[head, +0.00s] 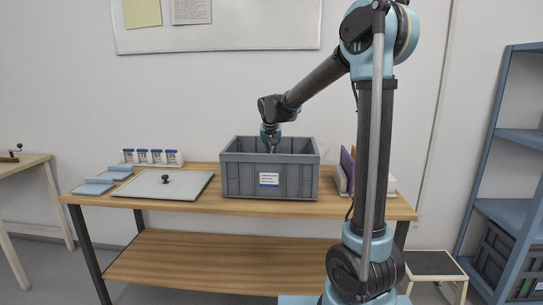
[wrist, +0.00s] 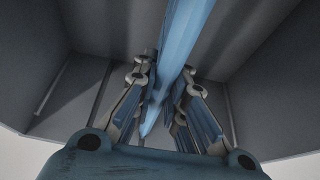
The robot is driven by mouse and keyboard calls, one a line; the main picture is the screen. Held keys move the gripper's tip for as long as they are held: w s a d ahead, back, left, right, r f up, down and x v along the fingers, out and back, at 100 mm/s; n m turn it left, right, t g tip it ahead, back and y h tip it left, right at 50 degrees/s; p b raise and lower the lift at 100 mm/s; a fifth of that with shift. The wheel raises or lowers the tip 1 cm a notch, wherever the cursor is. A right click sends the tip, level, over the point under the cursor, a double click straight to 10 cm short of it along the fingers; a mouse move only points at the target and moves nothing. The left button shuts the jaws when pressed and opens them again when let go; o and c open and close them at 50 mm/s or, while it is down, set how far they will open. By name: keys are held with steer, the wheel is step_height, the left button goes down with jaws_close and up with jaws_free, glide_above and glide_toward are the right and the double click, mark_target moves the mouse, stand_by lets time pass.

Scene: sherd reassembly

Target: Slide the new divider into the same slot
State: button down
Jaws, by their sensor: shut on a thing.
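In the head view, a grey crate (head: 240,181) with a small white-and-blue label stands on the wooden bench. My gripper (head: 271,147) reaches down into its open top near the middle. The wrist view shows my gripper (wrist: 167,88) shut on a light blue divider (wrist: 178,50), seen nearly edge-on as a long strip between the fingers. The crate's grey inner walls (wrist: 60,85) surround it, with thin vertical ribs on them. The divider's lower edge and the slot are hidden, so I cannot tell whether it sits in the slot.
On the bench left of the crate lie a grey lid (head: 150,187) with a black knob and light blue pieces (head: 94,188). Several small white holders (head: 156,158) stand behind. Upright folders (head: 346,168) stand close to the crate's right. A blue shelf (head: 505,210) is at far right.

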steer(key=shift+f, duration=0.2)
steer(key=c, duration=1.6)
jaws_free()
steer(key=shift+o, duration=0.2)
steer(key=shift+r, duration=0.15)
steer(key=v, duration=1.1)
steer(key=shift+s+r, duration=0.2)
steer(key=shift+r, duration=0.1)
